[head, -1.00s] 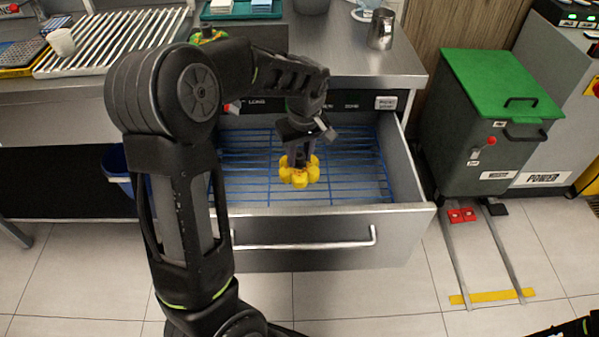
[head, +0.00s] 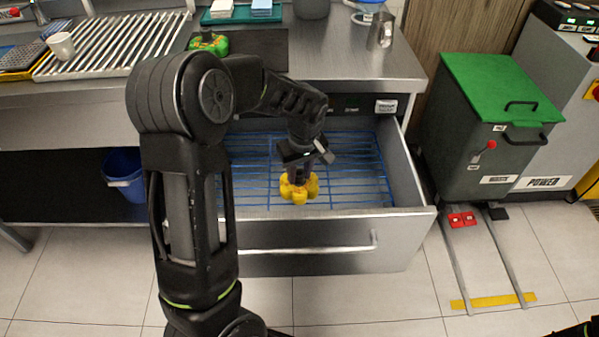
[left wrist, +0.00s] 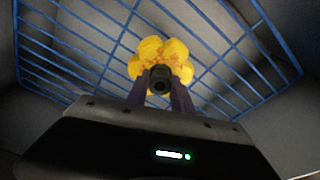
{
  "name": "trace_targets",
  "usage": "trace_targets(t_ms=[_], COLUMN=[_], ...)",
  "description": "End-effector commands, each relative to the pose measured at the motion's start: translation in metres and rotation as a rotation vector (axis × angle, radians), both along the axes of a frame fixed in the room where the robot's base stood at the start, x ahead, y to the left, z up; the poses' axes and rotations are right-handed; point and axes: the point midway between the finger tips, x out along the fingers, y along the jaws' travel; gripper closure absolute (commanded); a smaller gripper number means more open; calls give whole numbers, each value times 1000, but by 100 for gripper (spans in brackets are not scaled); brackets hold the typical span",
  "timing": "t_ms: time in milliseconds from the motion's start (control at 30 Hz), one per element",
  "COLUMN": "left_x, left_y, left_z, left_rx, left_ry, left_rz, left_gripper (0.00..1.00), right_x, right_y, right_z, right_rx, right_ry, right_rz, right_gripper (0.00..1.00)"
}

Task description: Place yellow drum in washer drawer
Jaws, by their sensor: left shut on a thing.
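The yellow drum (head: 299,189) is a lobed, flower-like piece. It is inside the open washer drawer (head: 320,230), over the blue wire rack (head: 350,165). My left gripper (head: 299,176) points down and is shut on the drum. In the left wrist view the drum (left wrist: 162,60) sits between the fingers, with a dark round hub facing the camera and the blue rack (left wrist: 70,50) behind it. I cannot tell whether the drum touches the rack. My right gripper is not in view.
The drawer's right wall (head: 405,165) and front stand around the rack, with free room right of the drum. A steel counter (head: 340,50) is behind, holding a metal cup (head: 380,30). A green-lidded bin (head: 495,120) stands right. A blue bucket (head: 123,172) is left.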

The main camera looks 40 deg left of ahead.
Motion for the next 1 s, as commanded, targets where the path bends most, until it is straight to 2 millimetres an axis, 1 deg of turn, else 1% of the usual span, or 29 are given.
trace_targets(t_ms=[133,167,400,667,800,867,1000], left_x=[0,0,0,0,0,1,-1], left_y=[0,0,0,0,0,-1,-4], left_z=[-4,-3,-3,-2,4,10,33], left_rx=[0,0,0,0,0,0,0], left_ry=[-1,-1,0,0,-1,-4,-4], left_rz=[0,0,0,0,0,0,-1], left_gripper=[100,70,50,50,50,50,50], right_x=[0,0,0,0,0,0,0], right_y=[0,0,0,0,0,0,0], right_z=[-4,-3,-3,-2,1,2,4], right_rx=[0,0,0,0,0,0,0], right_ry=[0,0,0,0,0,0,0], right_rz=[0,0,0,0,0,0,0], right_gripper=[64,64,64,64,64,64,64])
